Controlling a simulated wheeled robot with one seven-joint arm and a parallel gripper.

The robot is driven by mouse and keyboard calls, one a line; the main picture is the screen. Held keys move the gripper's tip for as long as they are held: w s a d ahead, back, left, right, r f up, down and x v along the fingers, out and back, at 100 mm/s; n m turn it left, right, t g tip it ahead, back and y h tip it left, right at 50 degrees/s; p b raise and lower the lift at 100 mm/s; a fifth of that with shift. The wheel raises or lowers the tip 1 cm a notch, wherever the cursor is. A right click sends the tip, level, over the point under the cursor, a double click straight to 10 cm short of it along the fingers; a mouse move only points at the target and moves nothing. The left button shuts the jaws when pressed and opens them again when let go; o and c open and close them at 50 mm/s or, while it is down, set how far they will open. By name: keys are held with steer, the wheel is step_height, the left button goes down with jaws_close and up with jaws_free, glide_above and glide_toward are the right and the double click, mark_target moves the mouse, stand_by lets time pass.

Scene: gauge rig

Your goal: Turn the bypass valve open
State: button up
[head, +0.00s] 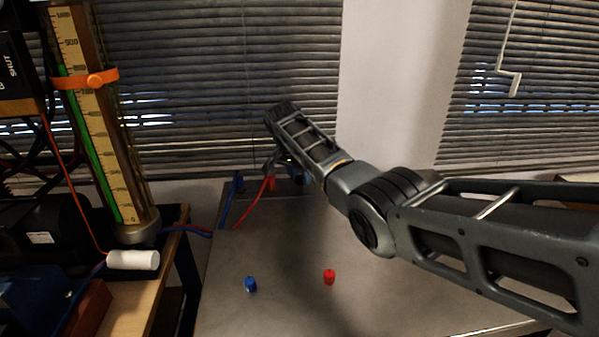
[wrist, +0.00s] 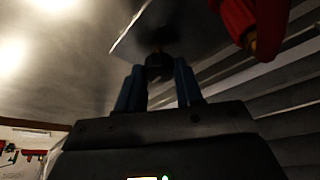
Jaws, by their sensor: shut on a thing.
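My gripper (wrist: 158,82) shows in the wrist view with its two blue-padded fingers on either side of a dark round knob (wrist: 159,66). It is shut on this knob, which sits below a pale flat plate (wrist: 145,35). I cannot tell for sure that the knob belongs to the bypass valve. In the head view my arm reaches to the far edge of the metal table, beside the red hose (head: 252,200). The gripper there is mostly hidden behind my own arm. A red part (wrist: 240,18) is close by at the upper right of the wrist view.
A gauge column (head: 93,110) with a green strip and an orange band (head: 86,79) stands at the left. A blue cap (head: 250,284) and a red cap (head: 329,277) stand on the metal table (head: 290,315). Blue hose (head: 229,203) lies at its back left. Blinds hang behind.

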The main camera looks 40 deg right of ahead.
steer(key=n+t+y+p, duration=0.1)
steer(key=n+p, duration=0.2)
steer(key=n, duration=0.1)
steer(key=shift+s+r, duration=0.1)
steer(key=shift+r, duration=0.05)
steer(key=n+t+y+p, duration=0.1)
steer(key=n, duration=0.3)
steer(key=shift+s+d+p, duration=0.1)
steer(key=shift+d+p, duration=0.05)
steer(key=shift+p, duration=0.15)
steer(key=n+y, duration=0.1)
steer(key=n, duration=0.1)
steer(key=n+t, duration=0.1)
steer(key=n, duration=0.1)
steer(key=shift+d+f+y, duration=0.15)
steer(key=shift+f+y, duration=0.05)
steer(key=shift+y, duration=0.2)
steer(key=shift+n+y+b, duration=0.7)
steer(key=shift+n+b, duration=0.15)
steer(key=shift+n, duration=1.35)
steer(key=o, duration=1)
steer(key=shift+o, duration=0.2)
